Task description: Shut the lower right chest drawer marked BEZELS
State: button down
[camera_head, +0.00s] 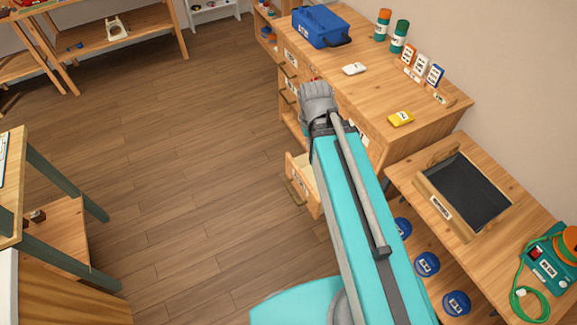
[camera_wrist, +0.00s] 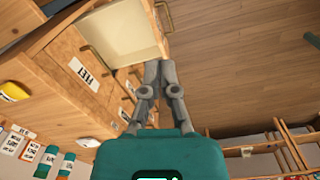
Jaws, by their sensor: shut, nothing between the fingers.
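The wooden chest (camera_head: 355,100) stands at the upper right, its drawer fronts facing left. One lower drawer (camera_head: 303,182), at the near end, is pulled out, showing its pale inside and brass handle. Its marking is too small to read. In the wrist view this open drawer (camera_wrist: 128,32) is at the top, beside a closed drawer labelled FELT (camera_wrist: 83,73). My gripper (camera_wrist: 158,66) is shut and empty, its fingertips appearing close to the open drawer's edge. I cannot tell whether they touch. In the head view my arm covers part of the chest front and hides the fingers.
The chest top holds a blue toolbox (camera_head: 320,27), a white item (camera_head: 355,69) and a yellow item (camera_head: 400,119). A lower bench (camera_head: 520,210) with a dark tray stands at the right, with blue round items beneath it. Open wooden floor (camera_head: 180,150) lies to the left.

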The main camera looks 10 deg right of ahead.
jog(key=w+a+f+n+t+h+b, duration=0.1)
jog(key=w+a+f+n+b, duration=0.3)
jog(key=f+b, duration=0.8)
jog(key=w+a+f+n+t+h+b, duration=0.1)
jog(key=w+a+f+n+h+b, duration=0.3)
jog(key=w+f+n+b, duration=0.5)
jog(key=w+a+f+n+h+b, duration=0.3)
jog(key=w+a+f+n+b, duration=0.3)
jog(key=f+b, duration=0.9)
jog(key=shift+w+f+n+t+b, duration=0.15)
jog(key=shift+w+n+t+b, duration=0.5)
jog(key=shift+b, duration=1.9)
jog(key=shift+f+n+g, duration=0.1)
jog(key=shift+n+g, duration=0.15)
jog(key=shift+n, duration=0.1)
jog(key=b, duration=0.7)
send_near(291, 165)
jog(key=x, duration=0.5)
jog(key=shift+s+a+f, duration=0.25)
jog(key=shift+f, duration=0.25)
jog(key=shift+w+d, duration=0.25)
jog(key=shift+d, duration=0.55)
